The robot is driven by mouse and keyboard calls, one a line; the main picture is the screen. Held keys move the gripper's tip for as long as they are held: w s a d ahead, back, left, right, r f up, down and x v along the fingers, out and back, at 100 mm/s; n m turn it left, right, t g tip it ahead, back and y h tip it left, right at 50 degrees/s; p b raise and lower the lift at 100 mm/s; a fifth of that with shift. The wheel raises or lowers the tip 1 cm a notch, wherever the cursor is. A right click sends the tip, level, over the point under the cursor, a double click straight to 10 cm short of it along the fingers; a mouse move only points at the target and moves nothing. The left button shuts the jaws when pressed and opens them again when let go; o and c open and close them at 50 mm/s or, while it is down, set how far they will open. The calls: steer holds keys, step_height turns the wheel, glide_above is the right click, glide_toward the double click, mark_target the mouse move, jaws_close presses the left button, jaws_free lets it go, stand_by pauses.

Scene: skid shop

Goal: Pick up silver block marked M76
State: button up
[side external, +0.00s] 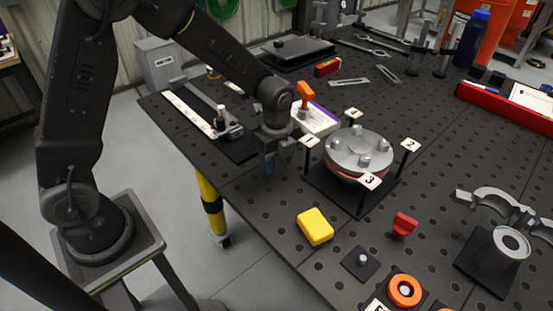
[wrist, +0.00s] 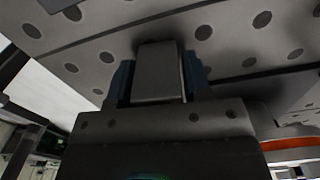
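My gripper (side external: 271,166) points down at the tabletop near the table's left edge, left of the round silver fixture. In the wrist view my gripper (wrist: 158,78) has one blue finger on each side of a plain grey block (wrist: 156,66). The fingers lie close along the block's sides, with a thin bright line at its right side. I cannot tell whether they press on it. No M76 marking is legible on the block. In the side view the block is hidden by the gripper.
The round silver fixture (side external: 358,152) with numbered tags stands close on the right. An orange-handled tool (side external: 305,97) is just behind the gripper. A yellow block (side external: 315,227) and a red piece (side external: 404,225) lie in front. A slotted rail (side external: 205,108) lies to the left.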

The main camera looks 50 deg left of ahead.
steer(key=c, duration=0.6)
steer(key=shift+c, duration=0.2)
steer(key=shift+r, duration=0.1)
